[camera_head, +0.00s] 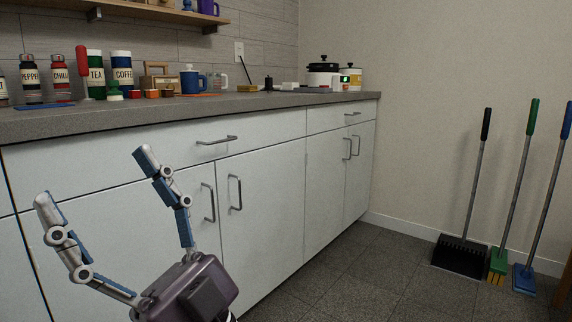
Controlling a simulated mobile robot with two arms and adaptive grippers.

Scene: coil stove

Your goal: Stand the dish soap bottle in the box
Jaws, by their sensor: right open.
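My right gripper (92,178) is in front of the white lower cabinets, below the countertop. Its two jointed fingers are spread wide apart and point up, with nothing between them. My left gripper is not in view. I cannot make out a dish soap bottle with certainty among the small items on the counter. I see no box that I can name surely. A small brown wooden holder with a raised handle (159,68) stands on the counter, partly hidden by items in front.
Cabinet handles (216,141) stick out near the gripper. A broom and other long-handled tools lean at right. The middle floor (350,275) is clear.

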